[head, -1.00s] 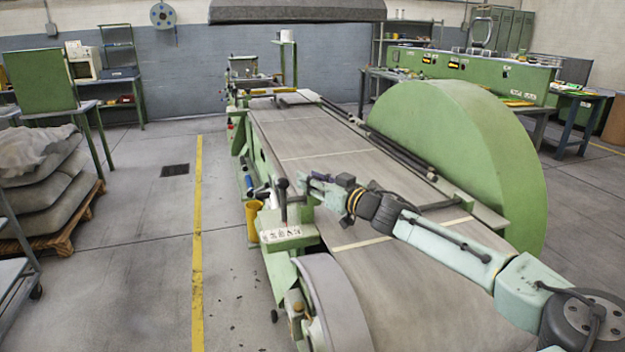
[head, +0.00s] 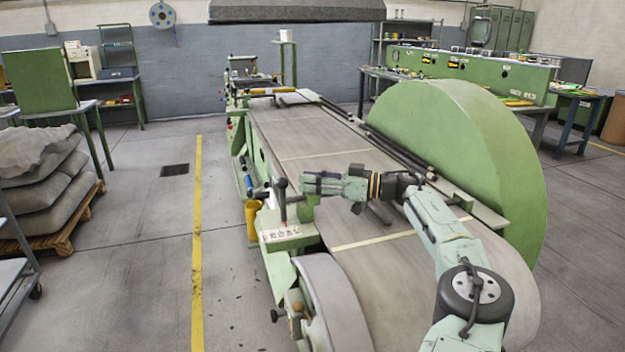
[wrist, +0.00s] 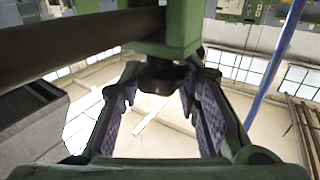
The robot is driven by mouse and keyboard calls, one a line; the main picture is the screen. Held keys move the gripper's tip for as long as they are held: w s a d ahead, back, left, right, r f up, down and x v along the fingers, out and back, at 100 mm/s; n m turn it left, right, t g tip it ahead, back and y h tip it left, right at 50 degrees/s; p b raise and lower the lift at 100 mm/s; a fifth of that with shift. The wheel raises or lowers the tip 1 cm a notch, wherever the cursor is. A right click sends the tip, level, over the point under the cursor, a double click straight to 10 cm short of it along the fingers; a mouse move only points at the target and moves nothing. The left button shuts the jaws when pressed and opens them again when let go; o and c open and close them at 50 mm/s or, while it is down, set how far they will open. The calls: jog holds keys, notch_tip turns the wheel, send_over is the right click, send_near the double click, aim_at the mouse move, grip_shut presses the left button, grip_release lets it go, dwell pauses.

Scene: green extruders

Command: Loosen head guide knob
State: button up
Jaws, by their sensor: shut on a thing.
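The head guide knob (wrist: 162,76) is a short dark cylinder below a green block (wrist: 182,28) in the wrist view. My gripper (wrist: 160,82) has one finger on each side of it, shut on it near the fingertips. In the head view my gripper (head: 306,184) reaches left over the belt to the green guide bracket (head: 300,209) at the machine's near left edge. The knob itself cannot be made out in the head view.
A dark upright handle (head: 282,196) stands just left of my gripper. A dark bar (wrist: 75,42) crosses the upper left of the wrist view, close to the left finger. The large green wheel guard (head: 462,160) stands to the right of the belt (head: 310,135).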

jog(key=shift+r+g, duration=0.1)
jog(key=shift+g, duration=0.2)
jog(key=o, duration=1.2)
jog(key=shift+c, duration=0.2)
jog(key=s+d, duration=0.1)
jog(key=d, duration=0.6)
jog(key=shift+s+d, duration=0.15)
jog(key=shift+s, duration=0.1)
